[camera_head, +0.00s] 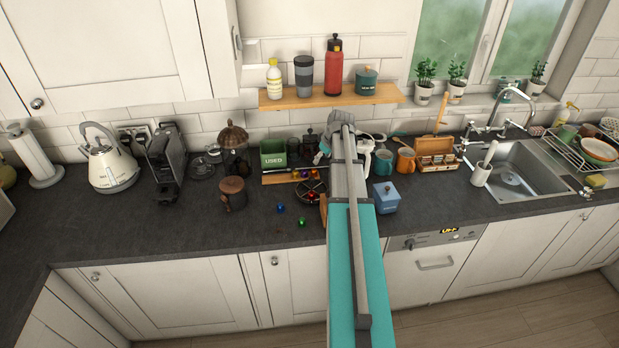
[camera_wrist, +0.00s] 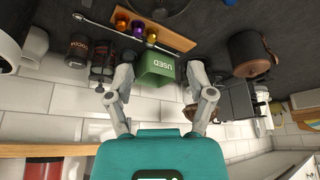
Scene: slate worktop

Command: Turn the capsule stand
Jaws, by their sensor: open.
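The capsule stand (camera_head: 310,192) looks like a low, dark round rack on the worktop, just left of my arm in the head view. A red capsule (camera_head: 312,197) shows at it. In the wrist view only a dark curved edge (camera_wrist: 160,8), probably the stand, shows at the top. My gripper (camera_wrist: 161,78) is open and empty, its two fingers apart. In the wrist view the green "USED" box (camera_wrist: 155,67) appears between the fingers; I cannot tell how far off it is. My arm hides part of the worktop right of the stand.
A wooden strip (camera_head: 272,179) with several capsules lies behind the stand. Loose blue (camera_head: 280,208) and green (camera_head: 301,222) capsules lie in front. The front left worktop is clear.

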